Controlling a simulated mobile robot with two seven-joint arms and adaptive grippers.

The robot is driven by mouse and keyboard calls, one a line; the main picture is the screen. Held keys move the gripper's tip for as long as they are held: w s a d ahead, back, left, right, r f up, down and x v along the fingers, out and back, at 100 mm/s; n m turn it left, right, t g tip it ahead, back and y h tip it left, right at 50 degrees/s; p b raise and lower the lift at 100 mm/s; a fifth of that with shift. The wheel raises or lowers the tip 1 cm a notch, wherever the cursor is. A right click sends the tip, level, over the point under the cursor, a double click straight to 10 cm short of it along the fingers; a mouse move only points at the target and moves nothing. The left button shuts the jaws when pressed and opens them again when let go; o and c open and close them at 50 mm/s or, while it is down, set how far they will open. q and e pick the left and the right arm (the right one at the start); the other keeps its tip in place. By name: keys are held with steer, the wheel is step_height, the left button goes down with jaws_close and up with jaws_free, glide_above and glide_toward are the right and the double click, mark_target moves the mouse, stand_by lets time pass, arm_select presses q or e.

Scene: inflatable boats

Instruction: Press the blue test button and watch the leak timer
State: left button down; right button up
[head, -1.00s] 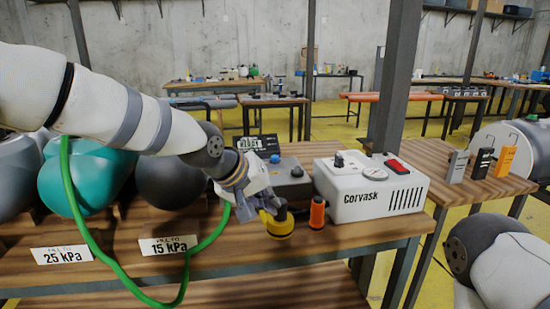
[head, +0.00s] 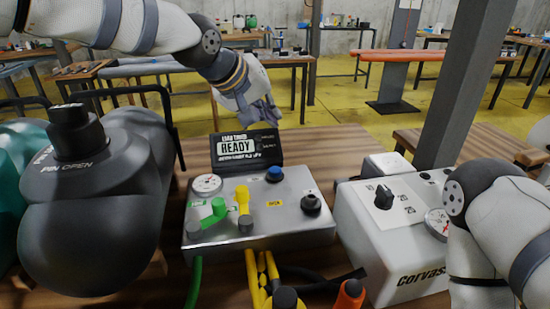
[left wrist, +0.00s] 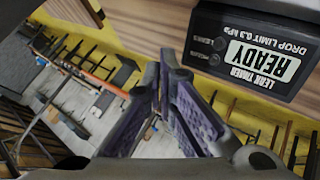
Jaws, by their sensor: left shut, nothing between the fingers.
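The grey metal test box (head: 300,222) sits on the wooden bench with a blue button (head: 274,173) on its top rear. Behind it stands the black leak timer (head: 246,148), whose display reads READY; the timer also shows in the left wrist view (left wrist: 258,50). My left gripper (head: 262,118) is shut and empty. In the head view it appears above and beyond the timer, apart from the button. The left wrist view shows its purple-grey fingers (left wrist: 167,62) together beside the timer; the button is not in that view. My right gripper is not in view.
The box top also carries a gauge (head: 207,184), green and yellow valve handles and a black knob (head: 311,203). A white Corvask unit (head: 385,245) stands close at right, and a dark grey inflated tube (head: 95,215) at left. Hoses run in front.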

arm_select(q)
glide_above(271, 169)
step_height(271, 169, down, 7)
steer(key=shift+b, duration=0.45)
steer(key=shift+w+f, duration=0.1)
steer(key=shift+f, duration=0.75)
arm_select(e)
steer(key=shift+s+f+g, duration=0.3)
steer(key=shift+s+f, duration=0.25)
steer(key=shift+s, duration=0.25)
arm_select(q)
steer(key=shift+f, duration=0.15)
steer(key=shift+f, duration=0.3)
steer(key=shift+f, duration=0.55)
stand_by(0.6)
steer(key=shift+r, duration=0.95)
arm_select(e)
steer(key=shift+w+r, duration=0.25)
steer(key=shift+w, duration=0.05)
